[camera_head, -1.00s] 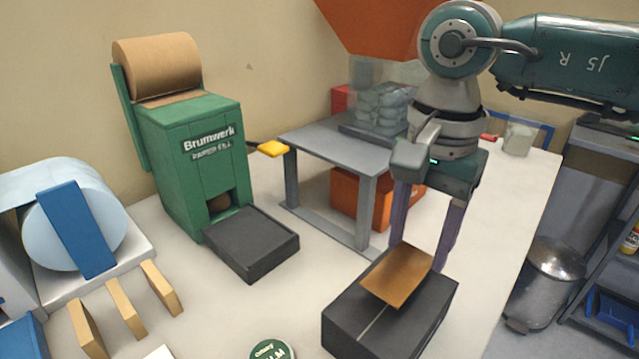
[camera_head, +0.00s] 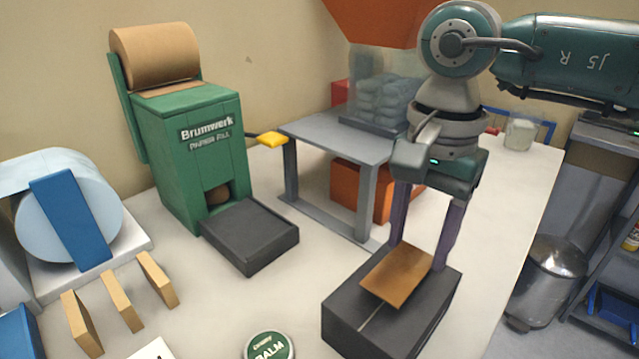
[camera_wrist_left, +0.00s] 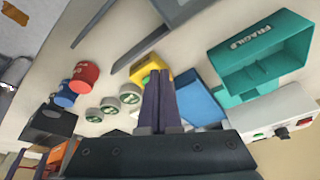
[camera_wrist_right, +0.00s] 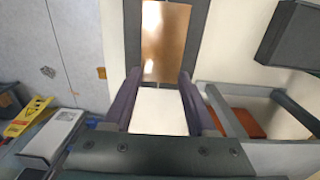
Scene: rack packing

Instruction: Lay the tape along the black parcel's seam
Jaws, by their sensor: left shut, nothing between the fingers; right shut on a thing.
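The black parcel (camera_head: 345,320) lies on the white table at the lower right of the head view, with a pale seam line (camera_head: 371,318) along its top. The brown tape piece (camera_head: 397,276) lies flat over the parcel's top, covering part of the seam. It also shows in the right wrist view (camera_wrist_right: 165,40). My right gripper (camera_head: 420,256) points down, its two fingers apart and shut on the tape at its far end. I cannot tell whether the tape touches the parcel all along. My left gripper (camera_wrist_left: 160,128) shows only in its wrist view, shut and empty.
A green paper-fill machine (camera_head: 200,150) with a dark tray (camera_head: 250,238) stands left of the parcel. A grey stand (camera_head: 340,138) is behind it, with an orange bin (camera_head: 360,185) underneath. A balm tin (camera_head: 268,346) and wooden dividers (camera_head: 122,302) are in front.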

